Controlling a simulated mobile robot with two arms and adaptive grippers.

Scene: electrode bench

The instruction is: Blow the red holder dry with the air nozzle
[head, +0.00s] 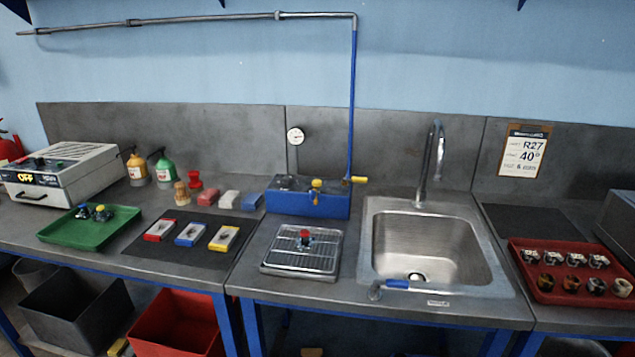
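The red holder (305,236) is a small piece with a red top and a darker lower part. It stands on the metal drip grate (318,264) left of the sink. A blue-handled tool with a grey head (393,285) lies at the sink's front rim; it may be the air nozzle, but I cannot tell for sure. A blue line (352,100) runs down the wall to a yellow-handled valve (357,180) beside a blue box (305,203). Neither of my grippers is in view.
A steel sink (488,284) with a tall faucet (432,160) is right of the grate. A green tray (62,233) holds a blue and a yellow holder. A dark mat (150,250) bears three small boxes. A red tray (520,243) with several pieces is at right.

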